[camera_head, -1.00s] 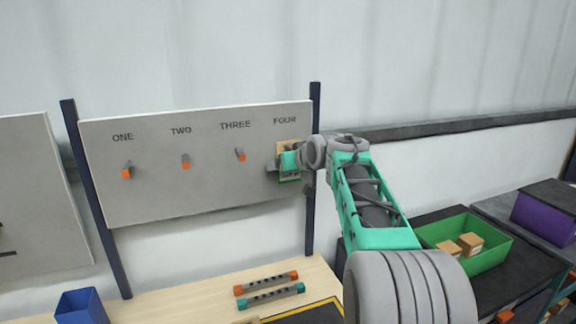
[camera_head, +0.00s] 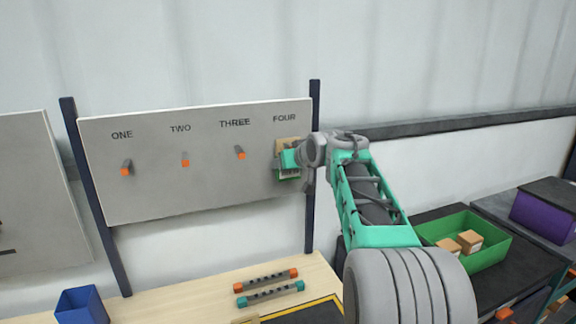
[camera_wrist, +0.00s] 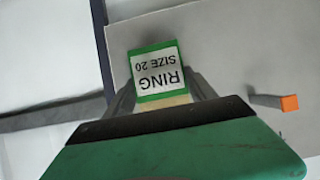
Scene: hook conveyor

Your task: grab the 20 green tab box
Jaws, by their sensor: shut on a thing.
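The box with a green-edged label (camera_wrist: 157,73) reads "RING SIZE 20" in the wrist view, where the text is upside down. In the head view the box (camera_head: 289,173) is at the board below the word FOUR, partly hidden by my arm. My gripper (camera_wrist: 160,95) is shut on it, with one grey finger on each side of the label. In the head view my gripper (camera_head: 284,160) is in front of the board's right end. I cannot tell whether the box still touches the hook under FOUR, as that hook is hidden.
The white board (camera_head: 200,200) has empty orange-tipped hooks under ONE (camera_head: 125,168), TWO (camera_head: 185,160) and THREE (camera_head: 240,153). A dark post (camera_head: 313,220) stands at its right edge. Below are two bars (camera_head: 268,287), a blue bin (camera_head: 80,305) and a green bin (camera_head: 485,258) with small boxes.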

